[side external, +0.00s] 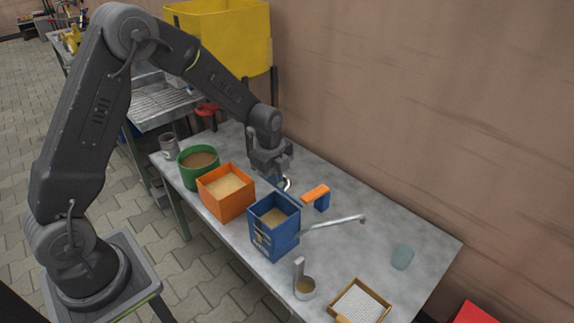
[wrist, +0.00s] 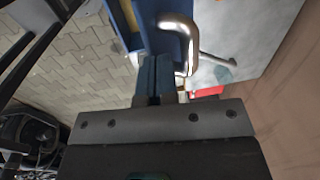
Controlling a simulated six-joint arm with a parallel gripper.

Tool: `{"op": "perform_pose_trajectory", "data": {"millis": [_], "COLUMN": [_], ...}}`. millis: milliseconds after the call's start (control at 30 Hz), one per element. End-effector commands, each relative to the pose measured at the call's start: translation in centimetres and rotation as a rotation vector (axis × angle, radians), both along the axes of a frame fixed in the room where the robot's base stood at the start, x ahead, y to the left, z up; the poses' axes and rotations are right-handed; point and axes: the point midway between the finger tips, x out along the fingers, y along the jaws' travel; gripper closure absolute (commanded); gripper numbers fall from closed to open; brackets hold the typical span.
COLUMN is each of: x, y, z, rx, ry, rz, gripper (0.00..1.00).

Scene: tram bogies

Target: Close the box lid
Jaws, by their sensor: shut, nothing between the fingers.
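The blue box (side external: 274,228) stands on the table with its top open, and sandy material shows inside. I cannot clearly make out its lid in the side view. In the wrist view a blue panel (wrist: 168,38) with a bent metal handle (wrist: 188,45) lies just ahead of my gripper (wrist: 155,62); I cannot tell whether this panel is the lid. In the side view my gripper (side external: 281,180) is behind the box, above the table, beside a curved metal piece (side external: 288,185). Its fingers are shut and hold nothing. Whether they touch the panel is unclear.
An orange bin (side external: 227,202) and a green tub (side external: 187,174) stand left of the box. An orange and blue piece (side external: 316,194) and a metal rod (side external: 337,222) lie to its right. A scoop (side external: 304,288), a wooden-framed sieve (side external: 373,291) and a glass (side external: 402,257) are nearer the right end.

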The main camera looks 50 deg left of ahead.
Motion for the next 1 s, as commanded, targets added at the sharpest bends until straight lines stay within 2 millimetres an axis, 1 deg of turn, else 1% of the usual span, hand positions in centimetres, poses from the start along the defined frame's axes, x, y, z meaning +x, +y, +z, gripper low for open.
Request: {"op": "perform_pose_trajectory", "data": {"millis": [33,67,267,500,700,1000], "x": [-0.8,-1.1,-3.1,-5.3,-6.6,-7.5], "y": [0.0,0.0,0.0,0.0,0.0,0.0], "z": [-0.3,-0.5,-1.9,-4.1,-6.0,-8.3], "rx": [0.000,-0.001,-0.001,-0.001,-0.001,0.000], "ry": [-0.041,-0.052,-0.046,-0.045,-0.043,-0.045], "rz": [0.001,0.001,0.000,-0.001,0.000,0.000], "gripper": [1.00,1.00,1.00,1.00,1.00,1.00]}}
